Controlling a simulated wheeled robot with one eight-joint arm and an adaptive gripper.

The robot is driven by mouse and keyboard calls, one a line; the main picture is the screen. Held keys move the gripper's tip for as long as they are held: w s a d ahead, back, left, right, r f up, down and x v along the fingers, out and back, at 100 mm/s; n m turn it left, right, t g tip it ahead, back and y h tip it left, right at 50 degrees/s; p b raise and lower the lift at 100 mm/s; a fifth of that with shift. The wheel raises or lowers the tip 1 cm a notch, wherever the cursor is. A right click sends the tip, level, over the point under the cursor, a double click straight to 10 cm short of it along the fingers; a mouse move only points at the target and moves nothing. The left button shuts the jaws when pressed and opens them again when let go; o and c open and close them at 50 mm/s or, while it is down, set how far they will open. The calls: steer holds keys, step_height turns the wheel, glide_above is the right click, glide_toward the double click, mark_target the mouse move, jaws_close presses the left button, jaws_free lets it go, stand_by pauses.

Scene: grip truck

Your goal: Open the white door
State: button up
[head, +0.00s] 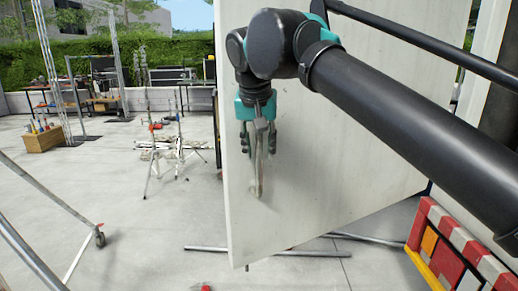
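The white door (330,190) is a tall, pale flat panel filling the centre right of the head view. Its left edge stands free, with open yard visible past it, and its lower edge slants up to the right. A slim metallic handle (256,182) shows near its left edge. My gripper (259,150) points down in front of the door at the upper part of the handle. Its fingers appear on either side of a grey part there. I cannot tell whether they touch or clamp it. My arm hides part of the door's upper right.
A red, white and orange case (460,250) is at the lower right. Metal tubes (285,252) lie on the floor below the door. A wheeled metal frame (75,215) stands at left, and light stands (165,150) stand farther back. Concrete floor between them is clear.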

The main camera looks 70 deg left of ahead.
steer(key=shift+v, duration=3.8)
steer(key=shift+c, duration=0.4)
